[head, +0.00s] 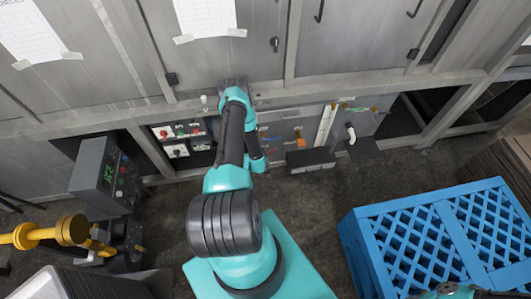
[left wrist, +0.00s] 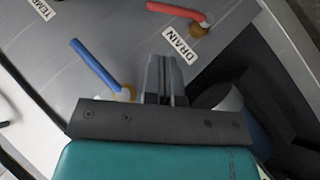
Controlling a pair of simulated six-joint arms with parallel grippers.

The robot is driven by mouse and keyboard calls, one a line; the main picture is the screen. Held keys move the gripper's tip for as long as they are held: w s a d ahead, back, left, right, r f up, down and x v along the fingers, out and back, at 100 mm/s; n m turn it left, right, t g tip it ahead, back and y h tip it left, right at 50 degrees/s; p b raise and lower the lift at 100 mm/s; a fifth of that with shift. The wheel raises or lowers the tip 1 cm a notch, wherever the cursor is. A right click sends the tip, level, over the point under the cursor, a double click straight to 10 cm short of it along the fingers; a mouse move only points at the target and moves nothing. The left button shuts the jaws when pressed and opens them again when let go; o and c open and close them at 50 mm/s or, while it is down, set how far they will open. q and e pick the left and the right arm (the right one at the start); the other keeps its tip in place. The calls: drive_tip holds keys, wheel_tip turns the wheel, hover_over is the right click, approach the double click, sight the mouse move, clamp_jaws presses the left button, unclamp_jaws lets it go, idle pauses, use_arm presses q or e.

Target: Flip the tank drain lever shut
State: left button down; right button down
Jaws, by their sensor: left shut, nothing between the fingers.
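The drain valve has a red lever (left wrist: 178,12) on a brass-coloured body (left wrist: 197,30), at the top of the left wrist view. A white DRAIN label (left wrist: 187,41) sits beside it on the grey panel (left wrist: 130,25). The red lever points up-left from its body. My left gripper (left wrist: 165,62) is shut and empty, its fingertips below the DRAIN label and apart from the red lever. In the head view my left arm reaches the panel below the tank, and its fingers cannot be made out there. My right gripper's fingers do not show.
A blue lever (left wrist: 95,65) on another brass-coloured valve lies just left of my fingers. A TEMP label (left wrist: 42,8) is at upper left. A blue slatted crate (head: 355,240) stands at right. A grey control box (head: 88,170) stands at left. Dark floor lies between them.

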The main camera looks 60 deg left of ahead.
use_arm(q)
drive_tip(key=x, duration=0.9)
drive_tip(key=shift+w+f, duration=0.2)
